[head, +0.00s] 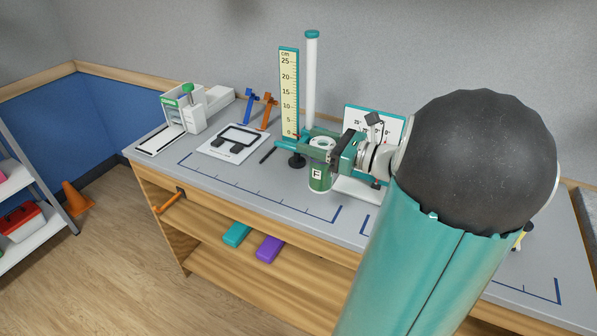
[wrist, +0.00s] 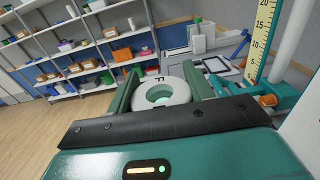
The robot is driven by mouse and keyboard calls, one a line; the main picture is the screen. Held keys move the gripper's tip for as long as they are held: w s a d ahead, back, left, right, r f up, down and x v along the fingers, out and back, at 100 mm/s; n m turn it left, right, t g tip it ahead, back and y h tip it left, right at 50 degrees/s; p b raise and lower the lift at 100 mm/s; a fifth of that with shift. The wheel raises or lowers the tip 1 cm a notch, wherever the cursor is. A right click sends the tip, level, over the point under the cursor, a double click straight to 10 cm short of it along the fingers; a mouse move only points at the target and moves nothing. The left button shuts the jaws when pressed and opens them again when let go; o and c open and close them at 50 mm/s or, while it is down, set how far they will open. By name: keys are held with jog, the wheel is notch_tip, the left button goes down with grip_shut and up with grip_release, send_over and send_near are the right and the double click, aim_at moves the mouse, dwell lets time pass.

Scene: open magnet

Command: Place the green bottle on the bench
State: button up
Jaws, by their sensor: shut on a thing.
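The green bottle (head: 319,183) has a white label with a black F and a white ring-shaped top. It stands about upright over the front part of the grey bench (head: 240,182). In the wrist view its white top (wrist: 165,94) lies between the two green fingers. My gripper (head: 312,141) is shut on the bottle near its top. Whether the bottle's base touches the bench or hangs just above it, I cannot tell. My arm hides much of the bench's right side.
A yellow centimetre scale (head: 289,92) and a tall white tube (head: 311,80) stand just behind the bottle. A white board with a black frame (head: 234,141), blue (head: 249,106) and orange (head: 268,110) stands and a white machine (head: 184,112) are further left.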

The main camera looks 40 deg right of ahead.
aim_at(330, 177)
jog(key=w+f, duration=0.9)
jog(key=f, duration=0.1)
jog(key=shift+a+f, duration=0.35)
jog(key=shift+a, duration=0.1)
jog(key=shift+f, duration=0.1)
jog(key=o, duration=1.6)
jog(key=shift+s, duration=0.1)
jog(key=v, duration=1.2)
